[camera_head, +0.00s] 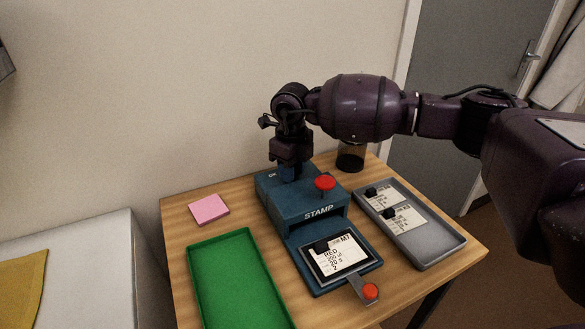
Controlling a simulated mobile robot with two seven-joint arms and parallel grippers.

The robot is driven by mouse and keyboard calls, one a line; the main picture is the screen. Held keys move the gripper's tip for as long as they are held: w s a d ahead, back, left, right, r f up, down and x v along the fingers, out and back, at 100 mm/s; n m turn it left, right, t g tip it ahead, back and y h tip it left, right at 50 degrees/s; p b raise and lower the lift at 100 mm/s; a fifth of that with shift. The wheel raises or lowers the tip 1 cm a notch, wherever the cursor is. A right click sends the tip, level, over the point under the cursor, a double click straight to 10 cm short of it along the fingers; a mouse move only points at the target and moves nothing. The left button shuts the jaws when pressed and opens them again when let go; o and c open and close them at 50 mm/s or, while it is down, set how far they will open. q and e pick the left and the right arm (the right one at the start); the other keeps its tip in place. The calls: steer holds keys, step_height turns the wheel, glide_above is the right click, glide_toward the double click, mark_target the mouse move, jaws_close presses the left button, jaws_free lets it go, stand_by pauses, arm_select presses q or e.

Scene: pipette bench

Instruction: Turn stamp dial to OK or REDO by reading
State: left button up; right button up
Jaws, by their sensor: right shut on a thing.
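The blue stamp machine (264,193) stands on the wooden table, with "STAMP" on its front and a red button (325,183) on top. "OK" is printed at the top's back left. My right gripper (290,172) points down onto the machine's top beside the "OK" mark. It is shut on the stamp dial, which is mostly hidden under the fingers. A card (341,257) reading "RED", "M7" and smaller lines lies in the machine's front bed, with a black piece on it. The dial's pointing direction and the "REDO" mark cannot be made out. My left gripper is not in view.
A green tray (236,233) lies at the front left, with a pink pad (208,209) behind it. A grey tray (443,250) at the right holds cards with black pieces. A dark cup (350,160) stands at the back. A red-tipped lever (370,291) sticks out in front.

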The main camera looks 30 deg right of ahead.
stand_by(0.4)
steer(key=o, duration=0.9)
steer(key=shift+o, duration=0.2)
steer(key=shift+r, duration=0.55)
step_height(320, 180, up, 10)
steer(key=p, duration=0.2)
steer(key=shift+f, duration=0.1)
